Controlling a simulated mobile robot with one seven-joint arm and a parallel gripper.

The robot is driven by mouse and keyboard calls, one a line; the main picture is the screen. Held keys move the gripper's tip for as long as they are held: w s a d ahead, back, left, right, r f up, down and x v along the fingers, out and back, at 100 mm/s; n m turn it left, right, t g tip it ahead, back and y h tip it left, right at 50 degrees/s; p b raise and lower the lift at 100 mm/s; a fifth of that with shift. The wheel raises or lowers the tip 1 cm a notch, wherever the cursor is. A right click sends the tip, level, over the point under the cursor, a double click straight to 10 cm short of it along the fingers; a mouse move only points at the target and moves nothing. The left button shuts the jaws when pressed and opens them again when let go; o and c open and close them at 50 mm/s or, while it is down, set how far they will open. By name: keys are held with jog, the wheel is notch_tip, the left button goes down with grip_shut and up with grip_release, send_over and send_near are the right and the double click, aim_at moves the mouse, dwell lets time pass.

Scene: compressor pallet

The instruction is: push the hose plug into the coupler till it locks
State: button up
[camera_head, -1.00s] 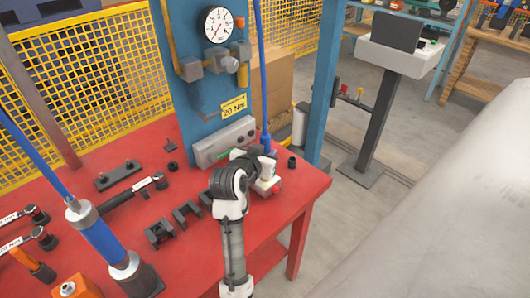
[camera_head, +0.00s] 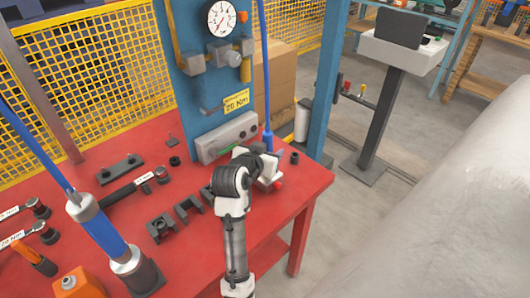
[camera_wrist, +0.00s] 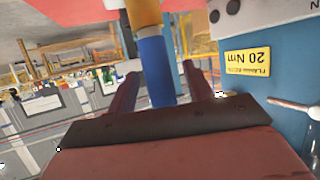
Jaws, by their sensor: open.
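A blue hose (camera_head: 262,70) hangs down along the right side of the blue panel. Its thicker blue lower end (camera_head: 268,139) reaches my gripper (camera_head: 268,172) above the red table's right corner. In the wrist view, my open gripper (camera_wrist: 161,72) has one dark red finger on each side of a blue cylinder (camera_wrist: 155,68), with an orange-yellow part (camera_wrist: 144,13) beyond it. I cannot tell whether the fingers touch the cylinder. The coupler cannot be made out clearly; my wrist hides part of that area.
A grey box (camera_head: 228,138) stands at the panel's foot, left of my gripper. Dark blocks (camera_head: 188,208) and a small dark cylinder (camera_head: 294,158) sit on the red table (camera_head: 300,190). A large blue and silver tool (camera_head: 105,235) stands at left.

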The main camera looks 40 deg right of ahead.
jog(key=b+v, duration=0.1)
jog(key=v, duration=1.2)
jog(key=shift+s+a, duration=0.2)
jog(key=shift+a, duration=0.15)
jog(key=shift+s, duration=0.1)
